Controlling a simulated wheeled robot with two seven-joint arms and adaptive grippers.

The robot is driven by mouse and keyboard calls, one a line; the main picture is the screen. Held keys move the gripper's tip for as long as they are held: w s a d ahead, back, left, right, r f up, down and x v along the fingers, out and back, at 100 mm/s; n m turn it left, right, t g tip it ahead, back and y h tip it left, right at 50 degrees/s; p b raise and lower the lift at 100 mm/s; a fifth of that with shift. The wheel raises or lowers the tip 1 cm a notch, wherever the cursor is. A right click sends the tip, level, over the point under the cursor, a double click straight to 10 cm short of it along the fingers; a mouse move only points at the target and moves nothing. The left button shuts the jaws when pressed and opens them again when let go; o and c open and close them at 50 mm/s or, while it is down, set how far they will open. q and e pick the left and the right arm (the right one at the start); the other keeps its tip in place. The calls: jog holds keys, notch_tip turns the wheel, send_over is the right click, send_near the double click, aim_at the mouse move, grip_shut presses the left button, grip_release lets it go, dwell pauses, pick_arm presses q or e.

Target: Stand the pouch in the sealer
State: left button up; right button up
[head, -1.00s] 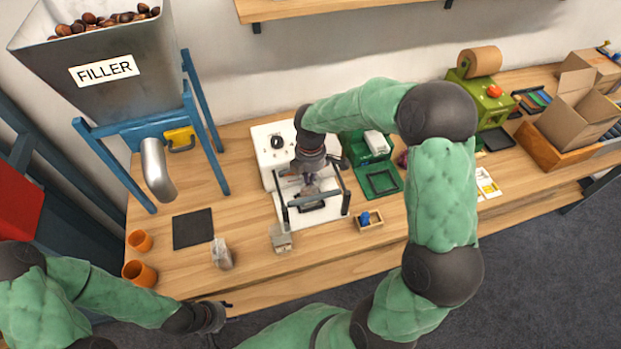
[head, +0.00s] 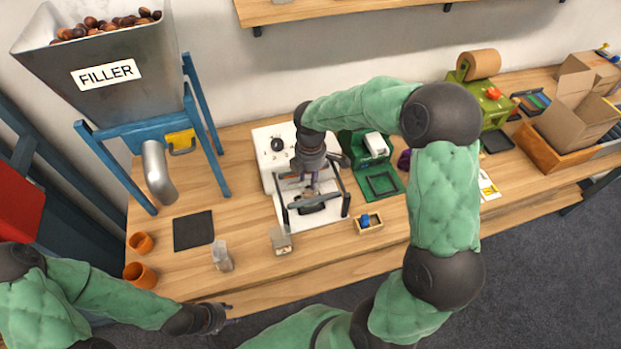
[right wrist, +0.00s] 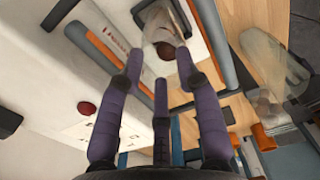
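The sealer is a white machine (head: 266,166) with a dark bar frame at its front. A clear pouch (right wrist: 150,20) with a brown chestnut inside shows at the sealer in the right wrist view, just past my right fingertips. My right gripper (head: 313,190) is over the sealer's frame, and it also shows in the right wrist view (right wrist: 160,62). Its purple fingers are spread, one on each side of the pouch, and look open. The pouch's base is hidden. My left gripper (head: 232,315) hangs at the table's front edge, away from the sealer; its fingers are small and unclear.
Orange cups (head: 140,275) and a dark mat (head: 193,230) lie further left. A green device (head: 383,182) and a small wooden tray (head: 369,226) stand right of the sealer.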

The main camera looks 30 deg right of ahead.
notch_tip(320, 180, up, 10)
jog(key=p, duration=0.2)
jog(key=shift+r, duration=0.2)
dwell(1.9)
